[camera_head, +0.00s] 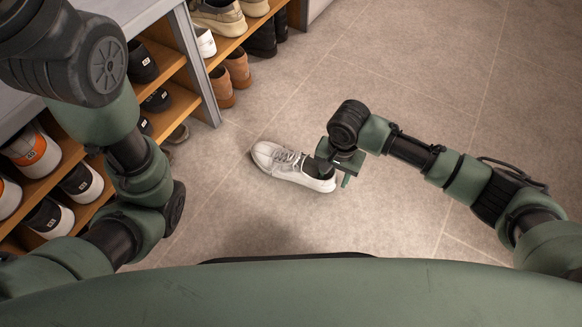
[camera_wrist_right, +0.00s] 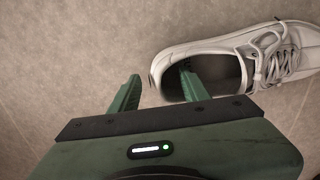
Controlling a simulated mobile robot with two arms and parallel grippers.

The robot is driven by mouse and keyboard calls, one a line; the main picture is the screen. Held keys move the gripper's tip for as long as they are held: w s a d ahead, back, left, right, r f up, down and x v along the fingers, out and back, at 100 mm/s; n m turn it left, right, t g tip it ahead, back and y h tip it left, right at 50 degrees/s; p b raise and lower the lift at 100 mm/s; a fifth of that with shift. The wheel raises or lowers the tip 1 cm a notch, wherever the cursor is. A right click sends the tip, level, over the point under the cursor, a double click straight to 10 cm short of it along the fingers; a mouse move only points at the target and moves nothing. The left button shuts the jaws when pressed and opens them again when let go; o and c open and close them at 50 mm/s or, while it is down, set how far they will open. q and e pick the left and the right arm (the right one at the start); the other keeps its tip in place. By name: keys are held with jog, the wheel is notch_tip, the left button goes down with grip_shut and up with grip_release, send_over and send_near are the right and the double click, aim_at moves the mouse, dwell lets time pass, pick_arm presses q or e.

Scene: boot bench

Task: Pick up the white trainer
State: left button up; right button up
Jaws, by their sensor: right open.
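The white trainer (camera_head: 279,165) stands upright on the tiled floor, its toe to the left and its heel to the right in the head view. It also shows in the right wrist view (camera_wrist_right: 211,47), with grey laces and a dark inside. My right gripper (camera_head: 334,173) is over the heel end, open. In the right wrist view my right gripper (camera_wrist_right: 160,82) has one finger over or in the shoe's opening and the other outside, beyond the heel, with the heel rim between them. The exact finger depth is hard to tell. My left arm shows, but its gripper is out of view.
A shoe rack (camera_head: 200,68) with wooden shelves and a grey frame runs along the left, holding several shoes. The floor (camera_head: 430,70) to the right and behind is clear.

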jog(key=shift+r, duration=0.1)
grip_shut()
dwell(1.2)
